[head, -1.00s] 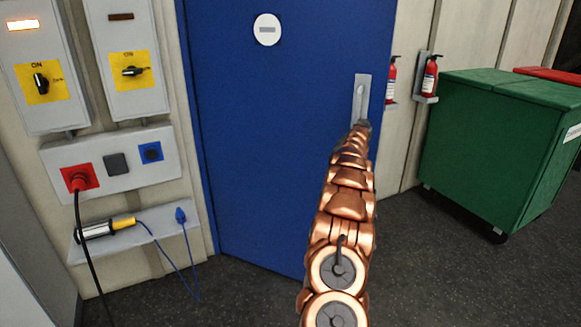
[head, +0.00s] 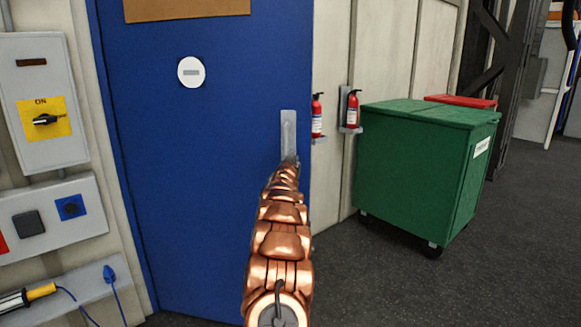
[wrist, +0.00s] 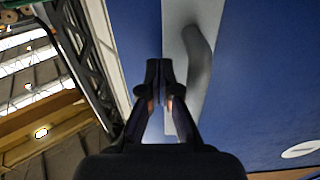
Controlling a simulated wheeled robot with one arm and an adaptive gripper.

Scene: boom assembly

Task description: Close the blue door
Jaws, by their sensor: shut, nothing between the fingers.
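The blue door (head: 215,190) fills the left middle of the head view, its free edge on the right. It appears to stand at an angle out from the wall, its right edge overlapping the pale panels behind. A grey handle plate (head: 288,124) with a lever sits near that edge. My gripper (head: 290,161) is at the plate's lower end, mostly hidden by my copper arm. In the wrist view, the fingers (wrist: 160,66) are together and empty. They are beside the grey lever (wrist: 201,62), in front of the plate; I cannot tell if they touch.
Switch boxes (head: 45,145) and a socket panel (head: 90,225) are on the wall left of the door. Two fire extinguishers (head: 353,110) hang right of it. A green bin (head: 405,180) stands further right. The dark floor (head: 480,270) at front right is clear.

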